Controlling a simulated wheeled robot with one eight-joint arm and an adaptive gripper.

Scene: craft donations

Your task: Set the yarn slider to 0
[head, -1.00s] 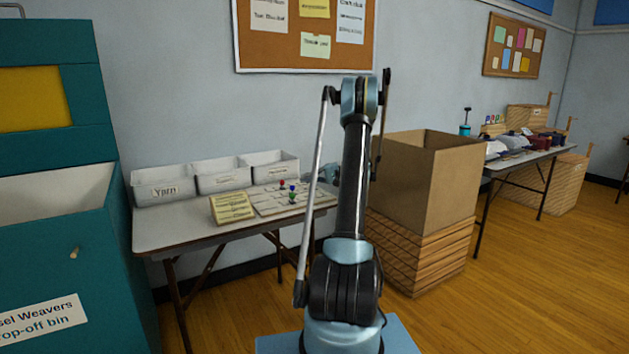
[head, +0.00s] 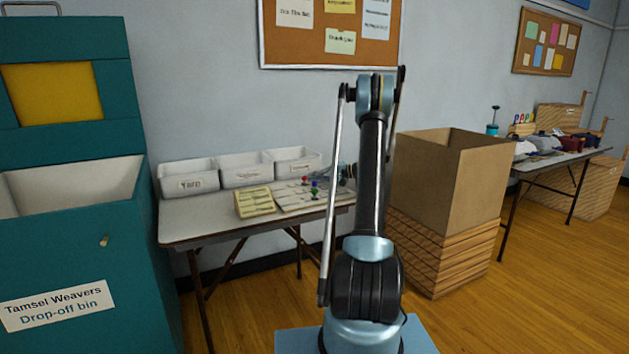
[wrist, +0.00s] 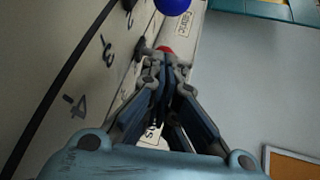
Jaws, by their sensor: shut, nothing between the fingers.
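The pale slider board (head: 290,205) lies on the left table, with small red (head: 305,181), blue (head: 314,184) and green (head: 314,194) knobs standing on it. Its labels are too small to tell which slider is yarn. In the wrist view, the board (wrist: 35,70) fills the left side, with a dark slot line and digits including 4 and 3. A blue knob (wrist: 173,5) shows at the top, and a bit of red (wrist: 166,49) shows just past the fingertips. My gripper (wrist: 155,58) is shut and empty, close over the board; contact cannot be told. My arm partly hides it in the head view.
White bins (head: 190,184) line the table's back, one labelled Yarn. A teal drop-off bin (head: 130,250) is at left.

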